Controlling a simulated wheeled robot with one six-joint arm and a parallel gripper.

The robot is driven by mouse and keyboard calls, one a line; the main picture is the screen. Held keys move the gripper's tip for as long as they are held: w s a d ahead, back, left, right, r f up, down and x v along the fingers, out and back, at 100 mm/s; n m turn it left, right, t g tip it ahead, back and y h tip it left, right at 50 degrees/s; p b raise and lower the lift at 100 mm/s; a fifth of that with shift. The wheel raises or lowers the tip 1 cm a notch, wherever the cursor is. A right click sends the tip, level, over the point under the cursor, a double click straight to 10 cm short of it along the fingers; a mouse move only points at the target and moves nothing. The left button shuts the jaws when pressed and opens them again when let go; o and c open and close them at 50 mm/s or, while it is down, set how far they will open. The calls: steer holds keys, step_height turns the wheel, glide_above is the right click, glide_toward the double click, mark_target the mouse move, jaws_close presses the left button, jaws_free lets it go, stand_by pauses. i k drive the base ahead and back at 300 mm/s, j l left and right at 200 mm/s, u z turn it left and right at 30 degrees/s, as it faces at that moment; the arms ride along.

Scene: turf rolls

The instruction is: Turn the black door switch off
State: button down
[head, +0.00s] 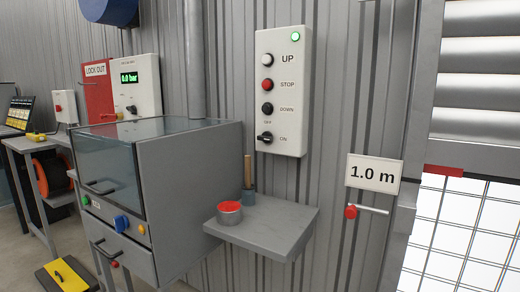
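The black door switch (264,138) is a rotary knob at the bottom of a white control panel (292,130) on the corrugated wall. A small OFF label stands above the knob and an ON label to its right. Its handle lies roughly level, apparently toward ON. Above it on the panel are a black DOWN button (267,109), a red STOP button (267,86) and a white UP button (268,60). A green lamp (295,36) glows at the panel's top right. My gripper is not in view.
A grey shelf (278,222) juts out below the panel, bearing a red-topped tin (229,213) and a wooden-handled brush (248,175). A grey cabinet (190,185) stands left. A 1.0 m sign (373,174), red-knobbed lever (351,211) and shutter door (480,65) are right.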

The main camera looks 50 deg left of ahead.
mark_target(266, 138)
steer(key=u, duration=1.75)
